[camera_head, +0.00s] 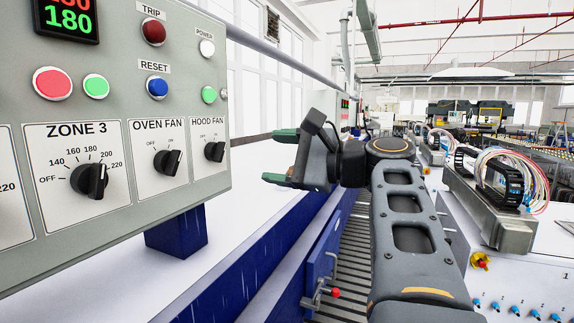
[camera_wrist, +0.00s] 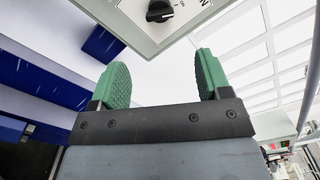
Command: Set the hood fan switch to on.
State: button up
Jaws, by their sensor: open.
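The hood fan switch (camera_head: 215,152) is a black rotary knob at the right end of the grey control panel, under the label HOOD FAN, with OFF and ON marks above it. I cannot tell for sure which mark it points to. A black knob, apparently the same one, shows at the top of the wrist view (camera_wrist: 160,11), near the panel's corner. My gripper (camera_head: 279,156) is open and empty, just right of the panel and apart from the knob. Its two green fingers (camera_wrist: 163,70) stand apart, with the knob beyond them in the wrist view.
The oven fan knob (camera_head: 169,162) and zone 3 knob (camera_head: 91,181) are to the left. Above are the green button (camera_head: 208,95), blue RESET button (camera_head: 157,87) and red TRIP button (camera_head: 153,32). A grey rail (camera_head: 284,47) runs behind the panel. Open space lies around my gripper.

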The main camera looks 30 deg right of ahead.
jog(key=shift+s+d, duration=0.4)
jog(key=shift+s, duration=0.2)
dwell(0.3)
